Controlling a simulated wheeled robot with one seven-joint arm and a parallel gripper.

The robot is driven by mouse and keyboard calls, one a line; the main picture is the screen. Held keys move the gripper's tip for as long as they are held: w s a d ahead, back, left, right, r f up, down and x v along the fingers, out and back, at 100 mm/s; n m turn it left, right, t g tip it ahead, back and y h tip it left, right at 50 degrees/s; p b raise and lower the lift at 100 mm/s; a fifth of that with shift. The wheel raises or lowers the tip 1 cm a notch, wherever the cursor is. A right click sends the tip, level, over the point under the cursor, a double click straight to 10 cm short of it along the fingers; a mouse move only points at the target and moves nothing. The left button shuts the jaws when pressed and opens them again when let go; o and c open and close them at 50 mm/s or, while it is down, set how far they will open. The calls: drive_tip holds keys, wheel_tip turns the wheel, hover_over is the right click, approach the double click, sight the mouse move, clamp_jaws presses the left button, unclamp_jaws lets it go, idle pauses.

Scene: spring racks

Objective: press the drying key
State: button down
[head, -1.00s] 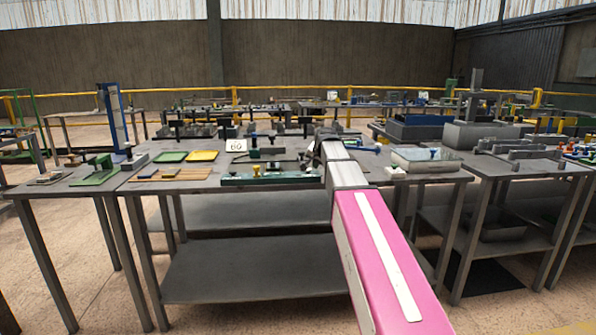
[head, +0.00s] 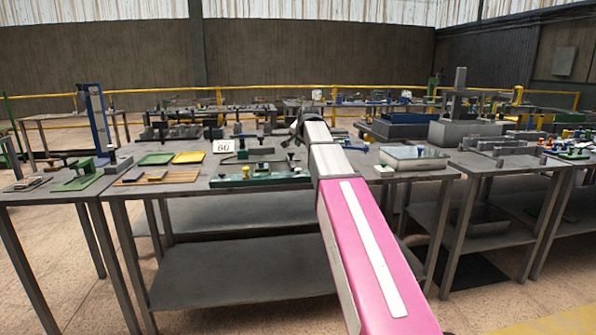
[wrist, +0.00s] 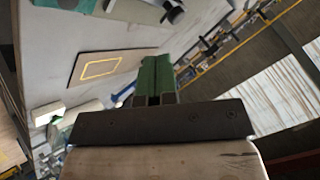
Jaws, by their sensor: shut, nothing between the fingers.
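I cannot pick out a drying key for certain in either view. My arm reaches forward over the middle workbench (head: 222,182) in the head view. The gripper end is dark and small there, mostly hidden by the arm. In the wrist view my gripper (wrist: 155,82) is shut and empty, with two green fingers side by side beyond a dark plate. A pale bench surface with a brown panel bearing a yellow square outline (wrist: 100,68) lies to the left of the fingers.
A white sign (head: 223,146), a yellow plate (head: 188,157) and a green plate (head: 156,159) stand on the middle bench. A long green fixture (head: 260,179) lies near its front edge. A glass-topped box (head: 413,157) is right of my arm. Open floor lies in front.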

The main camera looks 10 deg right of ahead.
sight(300, 169)
drive_tip(key=shift+f, duration=4)
drive_tip(key=shift+f, duration=0.1)
drive_tip(key=shift+f, duration=0.3)
drive_tip(key=shift+f, duration=0.6)
drive_tip(key=shift+r, duration=1.05)
drive_tip(key=shift+r, duration=2.5)
